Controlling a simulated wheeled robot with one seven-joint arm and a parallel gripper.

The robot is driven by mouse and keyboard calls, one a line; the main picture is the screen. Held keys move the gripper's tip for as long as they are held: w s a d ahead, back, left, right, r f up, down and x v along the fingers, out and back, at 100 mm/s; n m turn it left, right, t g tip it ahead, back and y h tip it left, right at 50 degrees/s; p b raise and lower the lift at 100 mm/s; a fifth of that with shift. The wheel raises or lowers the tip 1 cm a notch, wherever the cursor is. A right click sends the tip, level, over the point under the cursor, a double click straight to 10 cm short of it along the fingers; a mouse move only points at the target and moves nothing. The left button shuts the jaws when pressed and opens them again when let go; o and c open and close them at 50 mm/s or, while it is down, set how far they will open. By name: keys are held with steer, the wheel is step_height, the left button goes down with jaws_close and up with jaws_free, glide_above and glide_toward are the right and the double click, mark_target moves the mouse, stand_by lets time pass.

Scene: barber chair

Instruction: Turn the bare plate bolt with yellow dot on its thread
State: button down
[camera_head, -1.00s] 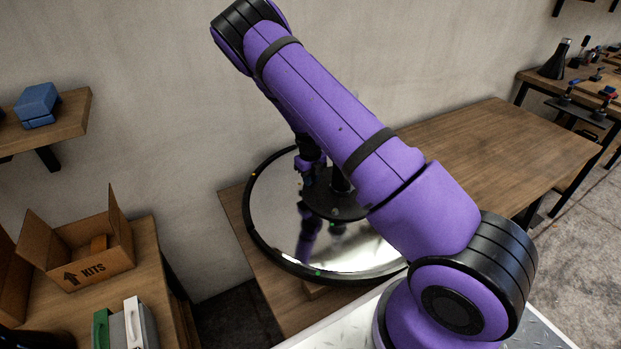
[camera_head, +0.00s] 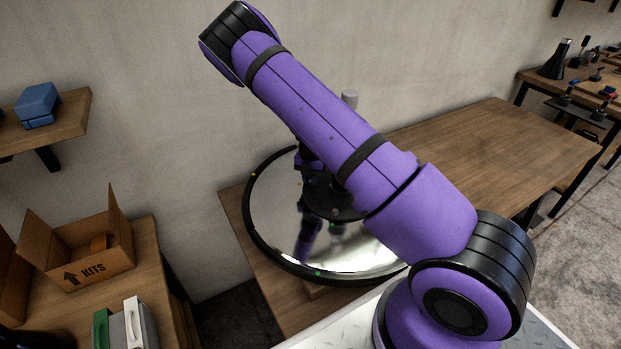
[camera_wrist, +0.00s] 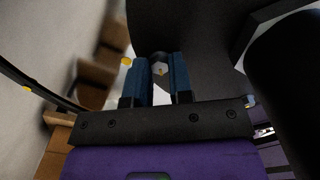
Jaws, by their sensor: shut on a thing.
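In the wrist view my gripper (camera_wrist: 160,72) has its two blue fingers shut on the sides of a small pale bolt head (camera_wrist: 159,68). A small yellow mark shows at the bolt. Another yellow dot (camera_wrist: 126,61) lies just left of the left finger. The bolt's thread is hidden. A dark plate (camera_wrist: 200,35) fills the space behind the fingers. In the head view a dark round plate (camera_head: 335,208) stands above a shiny round base with a black rim (camera_head: 285,262), on a wooden table. My arm covers much of it, and the fingertips are not clear there.
Coloured dots sit along the round base's rim. A grey post top (camera_head: 350,98) rises behind my arm. The wooden table (camera_head: 490,150) is bare to the right. A KITS box (camera_head: 100,265) and cases stand at left. The wall is close behind.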

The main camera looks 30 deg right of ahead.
mark_target(310, 181)
steer(key=m, duration=0.4)
steer(key=shift+m, duration=2.2)
steer(key=c, duration=1)
jaws_free()
steer(key=shift+r, duration=0.1)
step_height(310, 181, up, 11)
steer(key=shift+f, duration=0.15)
